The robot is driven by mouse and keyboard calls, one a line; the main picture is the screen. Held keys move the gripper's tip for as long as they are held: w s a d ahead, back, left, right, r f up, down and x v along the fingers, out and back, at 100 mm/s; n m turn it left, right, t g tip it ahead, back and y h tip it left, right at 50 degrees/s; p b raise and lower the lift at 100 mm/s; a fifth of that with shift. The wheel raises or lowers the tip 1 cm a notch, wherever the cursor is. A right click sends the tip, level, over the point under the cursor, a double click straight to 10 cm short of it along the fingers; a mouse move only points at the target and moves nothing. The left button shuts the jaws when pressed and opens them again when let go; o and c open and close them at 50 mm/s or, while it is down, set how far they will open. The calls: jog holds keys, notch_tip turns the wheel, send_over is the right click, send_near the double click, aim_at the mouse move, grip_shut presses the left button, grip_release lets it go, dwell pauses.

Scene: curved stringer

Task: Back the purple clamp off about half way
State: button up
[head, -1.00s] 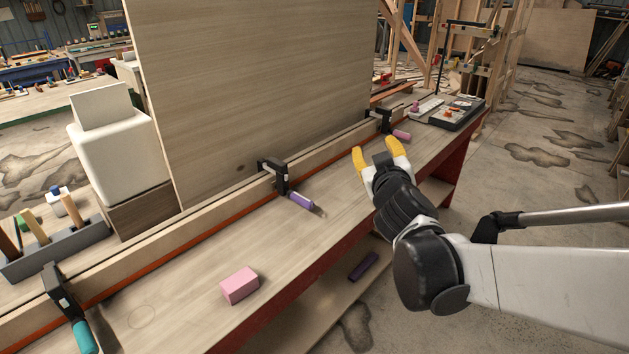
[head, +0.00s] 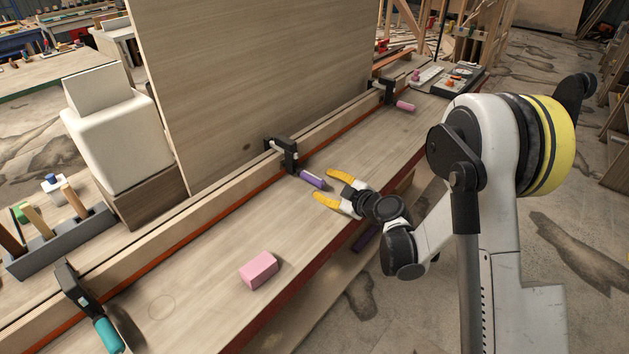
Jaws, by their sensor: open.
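The purple clamp (head: 286,154) has a black body and a purple handle (head: 312,180). It sits on the long wooden strip at the middle of the bench, its handle pointing down and right toward the front edge. My gripper (head: 322,187) has yellow fingertips and is open.
A clamp with a teal handle (head: 108,335) is at the near left and one with a pink handle (head: 405,105) at the far right. A pink block (head: 258,270) lies on the bench (head: 205,285). A tall wooden panel (head: 260,75) stands behind the strip.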

aim_at(313, 179)
jog(key=b+x, duration=0.1)
jog(key=x, duration=0.5)
jog(key=shift+w+a, duration=0.15)
grip_shut()
